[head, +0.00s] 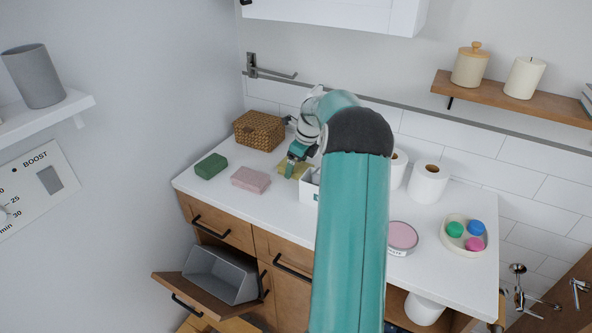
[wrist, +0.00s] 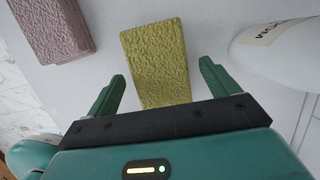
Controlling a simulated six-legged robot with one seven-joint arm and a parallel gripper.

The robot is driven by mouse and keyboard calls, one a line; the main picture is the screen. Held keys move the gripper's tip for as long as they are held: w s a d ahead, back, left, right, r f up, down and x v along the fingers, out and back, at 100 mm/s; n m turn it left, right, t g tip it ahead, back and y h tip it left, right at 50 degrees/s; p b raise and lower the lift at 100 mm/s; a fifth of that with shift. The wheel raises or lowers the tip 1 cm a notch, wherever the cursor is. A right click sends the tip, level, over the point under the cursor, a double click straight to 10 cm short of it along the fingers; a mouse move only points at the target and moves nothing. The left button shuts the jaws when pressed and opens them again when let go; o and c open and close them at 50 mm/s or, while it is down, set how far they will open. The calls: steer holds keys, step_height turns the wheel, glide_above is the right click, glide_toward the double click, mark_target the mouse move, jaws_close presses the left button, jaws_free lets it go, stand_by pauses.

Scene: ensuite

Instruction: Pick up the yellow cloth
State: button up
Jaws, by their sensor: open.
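The yellow cloth (wrist: 155,62) lies flat on the white counter, a textured rectangle. In the wrist view its near end lies between the two fingers of my gripper (wrist: 161,82), which are open with a gap on each side of the cloth. In the head view the cloth (head: 290,167) shows partly, with my gripper (head: 291,168) over it and hiding some of it. I cannot tell how high the fingertips are above the counter.
A pink cloth (head: 250,179) and a green sponge (head: 211,166) lie to the left. A wicker basket (head: 259,130) stands behind. A white box (head: 309,186) is close on the right. Paper rolls (head: 428,183) stand farther right.

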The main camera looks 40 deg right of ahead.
mark_target(297, 166)
steer(key=c, duration=1.2)
steer(key=shift+o, duration=0.2)
step_height(297, 166, up, 10)
steer(key=o, duration=0.3)
steer(key=shift+c, duration=0.6)
